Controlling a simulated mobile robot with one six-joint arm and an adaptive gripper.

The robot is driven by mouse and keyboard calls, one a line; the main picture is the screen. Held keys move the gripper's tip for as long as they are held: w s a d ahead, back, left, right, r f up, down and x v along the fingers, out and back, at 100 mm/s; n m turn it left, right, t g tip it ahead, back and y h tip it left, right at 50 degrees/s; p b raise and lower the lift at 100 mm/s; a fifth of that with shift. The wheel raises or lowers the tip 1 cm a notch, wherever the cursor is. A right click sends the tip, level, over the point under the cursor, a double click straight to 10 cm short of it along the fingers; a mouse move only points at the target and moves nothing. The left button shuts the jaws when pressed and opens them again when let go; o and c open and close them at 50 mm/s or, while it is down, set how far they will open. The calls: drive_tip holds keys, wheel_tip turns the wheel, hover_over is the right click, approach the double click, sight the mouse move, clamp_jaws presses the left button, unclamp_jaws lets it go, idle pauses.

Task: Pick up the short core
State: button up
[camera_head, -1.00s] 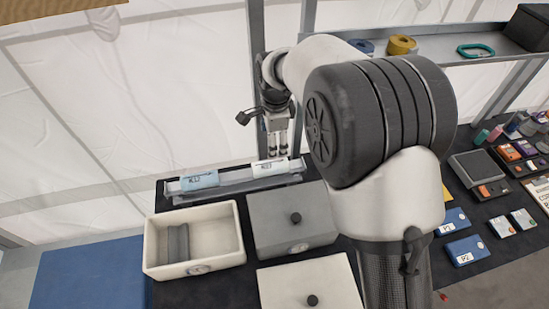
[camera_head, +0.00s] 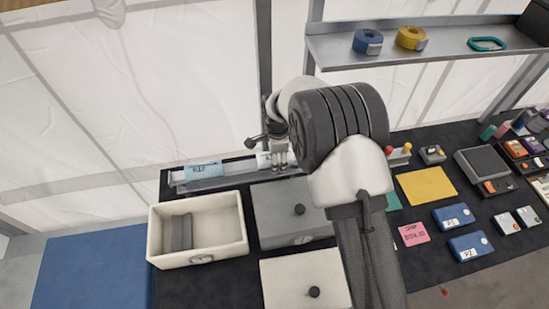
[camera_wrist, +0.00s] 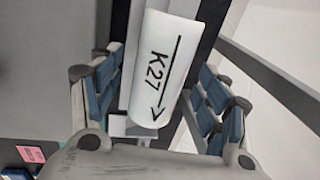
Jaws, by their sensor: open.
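A white rounded core marked K27 with an arrow (camera_wrist: 158,66) lies between the fingers in the wrist view. It also shows on a grey rack (camera_head: 236,180) at the back of the table in the head view, partly covered by the gripper. A pale blue core with a marking (camera_head: 203,169) lies on the same rack, further left. It looks a little longer than the white one. My gripper (camera_head: 279,160) is open over the white core. Its blue-padded fingers (camera_wrist: 160,80) stand on either side of the core, with gaps visible.
An open cream box (camera_head: 222,247) with a dark grey piece (camera_head: 182,232) inside stands in front of the rack. Beside it are a grey lidded box (camera_head: 278,222) and a cream lidded box (camera_head: 287,280). A shelf (camera_head: 450,50) with tape rolls hangs at the back right.

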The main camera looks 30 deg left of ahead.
drive_tip(key=shift+f, duration=0.2)
drive_tip(key=shift+c, duration=0.4)
drive_tip(key=c, duration=1.2)
drive_tip(key=shift+c, duration=0.3)
drive_tip(key=shift+r, duration=0.15)
